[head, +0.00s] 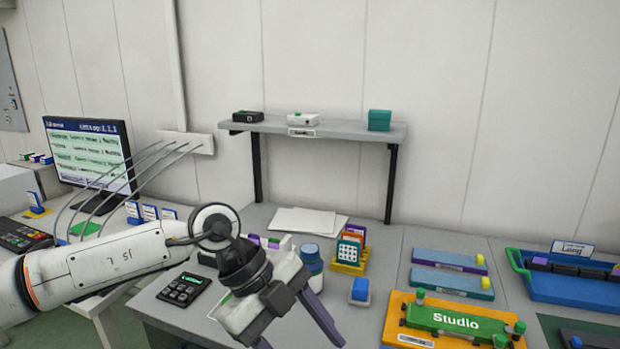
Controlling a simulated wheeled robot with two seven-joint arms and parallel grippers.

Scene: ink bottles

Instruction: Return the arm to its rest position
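My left arm (100,265) comes in from the left and reaches over the front of the grey desk. Its gripper (302,338) points down and toward the lower right, with its fingers apart and nothing visible between them. The fingertips are close to the bottom edge of the view. A white bottle with a blue cap (311,258) stands just behind the gripper and is partly hidden by it. My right gripper is not in view.
A calculator (183,289) lies beside the gripper. A yellow card holder (350,254), a small blue block (360,290) and an orange Studio tray (400,318) stand to its right. A monitor (90,160) is at left. A wall shelf (340,129) hangs behind.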

